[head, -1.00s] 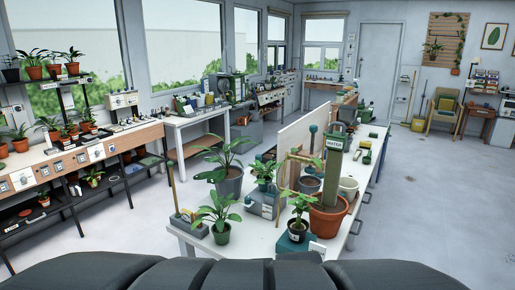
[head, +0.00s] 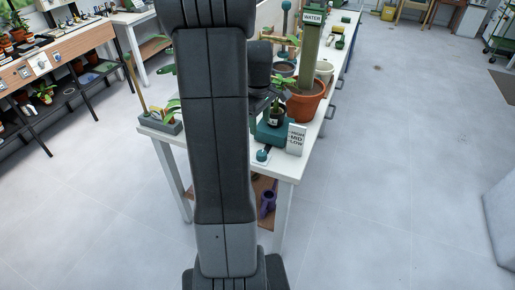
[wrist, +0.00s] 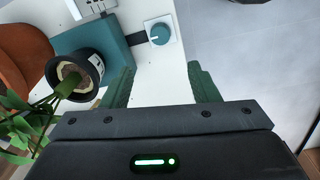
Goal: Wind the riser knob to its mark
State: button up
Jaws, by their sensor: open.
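The riser knob is a round teal knob (head: 262,155) on the table's front edge. In the wrist view the knob (wrist: 161,33) sits on a white plate, with a pale pointer line on its left side. A dark strip links it to the teal riser (wrist: 92,50), which bears a small dark-potted plant (wrist: 76,76). A card (head: 297,139) reading HIGH, MID, LOW stands beside the riser. My gripper (wrist: 160,82) is open and empty, its two green fingers apart. The knob shows beyond the fingertips, lined up with the gap. The head view mostly hides the gripper behind my arm.
A terracotta pot (head: 306,101) with a tall green WATER column (head: 311,45) stands behind the riser. A grey planter tray (head: 160,122) is at the table's left. A purple watering can (head: 267,203) sits on the lower shelf. Open floor lies right.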

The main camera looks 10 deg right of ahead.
aim_at(261, 152)
jog(key=f, duration=1.3)
jog(key=shift+w+d+f, duration=0.15)
jog(key=shift+w+d, duration=0.05)
jog(key=shift+d, duration=0.05)
jog(key=shift+c, duration=0.2)
jog(key=c, duration=0.9)
